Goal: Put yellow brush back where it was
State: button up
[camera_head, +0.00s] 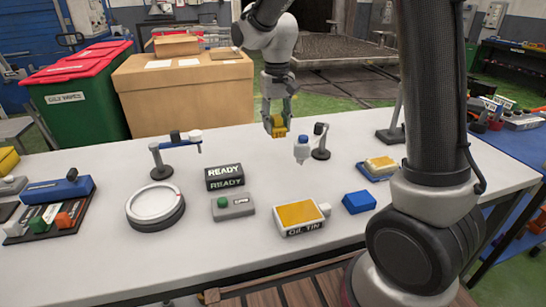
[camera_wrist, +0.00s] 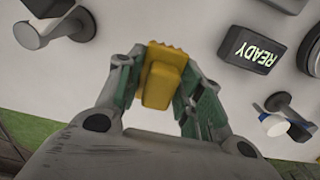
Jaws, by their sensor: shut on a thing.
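The yellow brush (camera_head: 278,128) is a small yellow block with a ridged end. My gripper (camera_head: 276,112) is shut on it and holds it at the far side of the white table, seemingly above the surface. In the wrist view the yellow brush (camera_wrist: 162,80) sits between the green-padded fingers of my gripper (camera_wrist: 160,88), its ridged end pointing away from the palm. A dark tray (camera_head: 45,228) at the left of the table holds a green, an orange and a grey piece, with a blue piece behind them. Any yellow marking there is not clear.
On the table stand a round turntable (camera_head: 155,205), a READY display (camera_head: 224,177), a grey button box (camera_head: 233,207), an oil tin (camera_head: 300,215), a blue block (camera_head: 359,202) and a yellow-topped pad (camera_head: 380,164). Two small stands (camera_head: 162,165) (camera_head: 320,145) rise near the brush.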

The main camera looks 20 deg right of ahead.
aim_at(276, 163)
notch_tip(276, 163, down, 10)
jog(key=shift+f, duration=0.25)
dwell(0.3)
jog(key=o, duration=1)
jog(key=shift+f, duration=0.15)
notch_tip(276, 163, up, 13)
jog(key=shift+f, duration=0.2)
jog(key=s+d+r+t, duration=0.2)
jog(key=s+d+r, duration=0.55)
jog(key=s, duration=0.25)
jog(key=s+d, duration=0.2)
jog(key=s, duration=0.3)
jog(key=s+d+t, duration=0.1)
jog(key=s+d, duration=0.2)
jog(key=s, duration=0.2)
jog(key=s+d+t, duration=0.1)
jog(key=s+d, duration=0.1)
jog(key=s, duration=0.4)
jog(key=shift+d, duration=0.2)
jog(key=shift+r, duration=0.1)
